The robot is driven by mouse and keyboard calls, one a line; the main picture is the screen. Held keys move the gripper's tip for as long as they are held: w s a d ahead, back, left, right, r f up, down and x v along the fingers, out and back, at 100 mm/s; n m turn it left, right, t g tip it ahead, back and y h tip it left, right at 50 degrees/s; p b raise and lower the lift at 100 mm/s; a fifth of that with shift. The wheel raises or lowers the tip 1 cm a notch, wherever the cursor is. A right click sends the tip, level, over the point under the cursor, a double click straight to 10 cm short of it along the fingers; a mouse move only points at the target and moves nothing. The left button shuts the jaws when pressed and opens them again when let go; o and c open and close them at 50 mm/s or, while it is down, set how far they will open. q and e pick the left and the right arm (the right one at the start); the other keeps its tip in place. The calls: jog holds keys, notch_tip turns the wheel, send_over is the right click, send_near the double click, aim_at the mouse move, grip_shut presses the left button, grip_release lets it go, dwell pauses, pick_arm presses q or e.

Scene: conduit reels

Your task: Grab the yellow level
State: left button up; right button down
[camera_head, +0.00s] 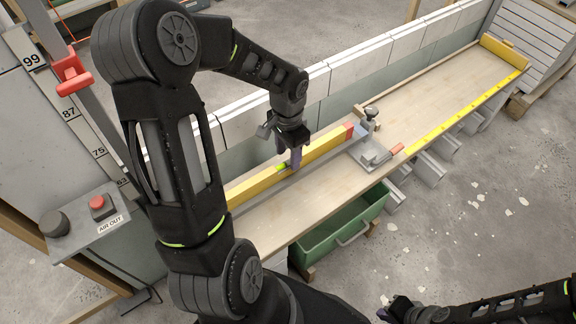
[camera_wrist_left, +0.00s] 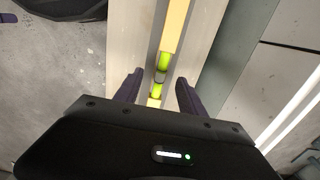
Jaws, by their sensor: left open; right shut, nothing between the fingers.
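The yellow level (camera_head: 322,146) is a long bar with a red end, lying lengthwise on the wooden bench (camera_head: 345,202) near its back side. Its green vial shows just beside my left gripper (camera_head: 294,161). In the left wrist view the level (camera_wrist_left: 176,22) runs up between the two spread fingers of my left gripper (camera_wrist_left: 158,92), with its bright green vial between or just beyond the tips. I cannot tell how far the fingers reach down its sides. The level's near part is hidden by my left arm. My right gripper (camera_head: 388,312) is shut and empty at the bottom, away from the bench.
A metal clamp device (camera_head: 370,152) with a red handle stands on the bench near the level's red end. A yellow measuring strip (camera_head: 465,109) edges the bench front. A white block wall (camera_head: 375,58) runs behind. A green bin (camera_head: 345,226) sits below.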

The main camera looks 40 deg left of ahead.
aim_at(288, 160)
pick_arm(q)
notch_tip(288, 160, down, 5)
jog(key=shift+f+b, duration=0.1)
jog(key=shift+b, duration=0.6)
jog(key=shift+c, duration=0.4)
grip_shut()
dwell(1.1)
